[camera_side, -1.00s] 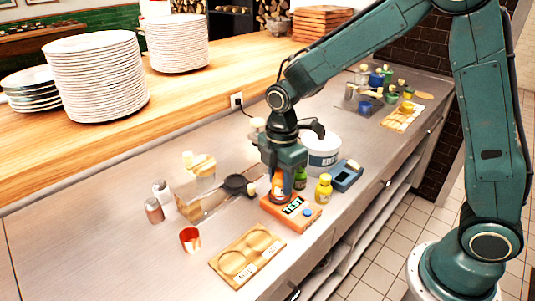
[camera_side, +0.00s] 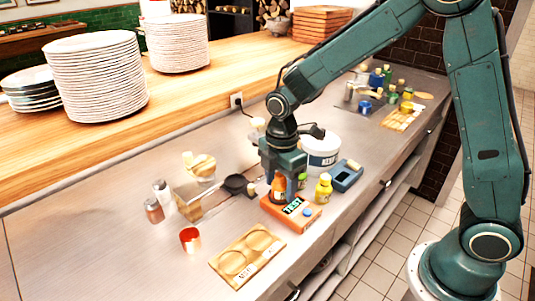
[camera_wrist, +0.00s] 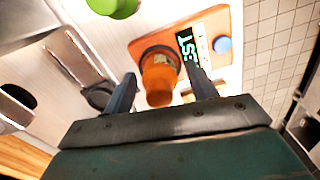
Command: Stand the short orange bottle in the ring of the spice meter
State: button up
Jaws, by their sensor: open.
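The short orange bottle (camera_side: 278,187) stands upright on the left part of the spice meter (camera_side: 304,221), an orange box with a TEST display and a blue button. In the wrist view the bottle (camera_wrist: 158,78) is between my two fingers, its base at a dark round rim on the meter (camera_wrist: 220,25). That rim looks like the ring, but the bottle hides most of it. I cannot tell how fully the bottle sits inside. My gripper (camera_side: 283,190) is open and low around the bottle; in the wrist view my gripper (camera_wrist: 162,92) has a finger on each side.
A yellow bottle (camera_side: 323,188) and a green one (camera_side: 302,180) stand close behind the meter. A blue device (camera_side: 346,175), a white tub (camera_side: 321,150) and a black pan (camera_side: 235,184) are near.

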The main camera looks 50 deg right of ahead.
jog(key=shift+r, duration=0.1)
notch_tip(320, 180, up, 11)
jog(key=shift+r, duration=0.55)
jog(key=shift+s+r, duration=0.1)
dwell(0.6)
jog(key=s+d+r+m+t, duration=0.2)
jog(key=s+d+m, duration=0.1)
jog(key=s+m, duration=0.5)
jog(key=s+d+r+m+t, duration=0.2)
jog(key=s+m, duration=0.6)
jog(key=s, duration=0.4)
jog(key=shift+s+d+r+t, duration=0.3)
jog(key=shift+s+d+t, duration=0.05)
jog(key=shift+d+t, duration=0.45)
